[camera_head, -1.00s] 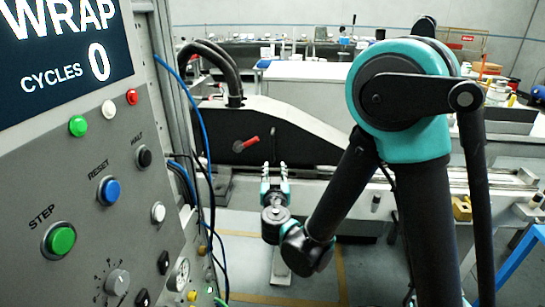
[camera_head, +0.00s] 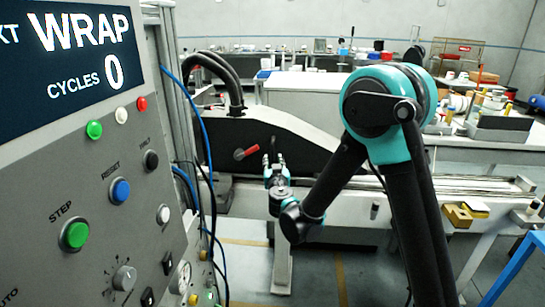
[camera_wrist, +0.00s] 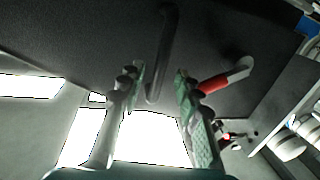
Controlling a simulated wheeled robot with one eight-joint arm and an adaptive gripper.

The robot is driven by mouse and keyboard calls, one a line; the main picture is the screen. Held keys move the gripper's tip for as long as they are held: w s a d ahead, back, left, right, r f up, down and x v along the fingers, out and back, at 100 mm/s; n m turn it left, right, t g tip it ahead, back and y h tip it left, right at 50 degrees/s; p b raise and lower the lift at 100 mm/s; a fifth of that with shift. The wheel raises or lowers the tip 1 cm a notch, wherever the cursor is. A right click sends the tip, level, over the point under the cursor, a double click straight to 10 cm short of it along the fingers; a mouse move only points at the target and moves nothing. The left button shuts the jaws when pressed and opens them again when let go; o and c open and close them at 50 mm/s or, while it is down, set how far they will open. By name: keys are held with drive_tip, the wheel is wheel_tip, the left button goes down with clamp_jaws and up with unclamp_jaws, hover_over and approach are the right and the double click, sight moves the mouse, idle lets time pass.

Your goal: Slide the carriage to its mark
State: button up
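A dark machine body with a black front panel (camera_head: 215,140) stands beyond my arm; I take it to be the carriage, but cannot be sure. It carries an upright dark bar handle (camera_wrist: 168,35) and a lever with a red grip (camera_head: 247,153), which also shows in the wrist view (camera_wrist: 222,78). My gripper (camera_wrist: 156,74) is open, its two fingers apart. The bar handle shows between and beyond the fingertips, and I see no clear contact. In the head view my gripper (camera_head: 274,160) is just in front of the panel. I cannot make out a mark.
A control panel (camera_head: 80,180) with buttons and a screen reading "WRAP" and "CYCLES 0" fills the left. Blue cables (camera_head: 207,150) hang beside it. A long pale rail bed (camera_head: 440,187) runs right. A blue stand (camera_head: 515,265) is at lower right.

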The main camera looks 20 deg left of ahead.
sight(273, 156)
drive_tip(key=shift+x, duration=2.05)
clamp_jaws()
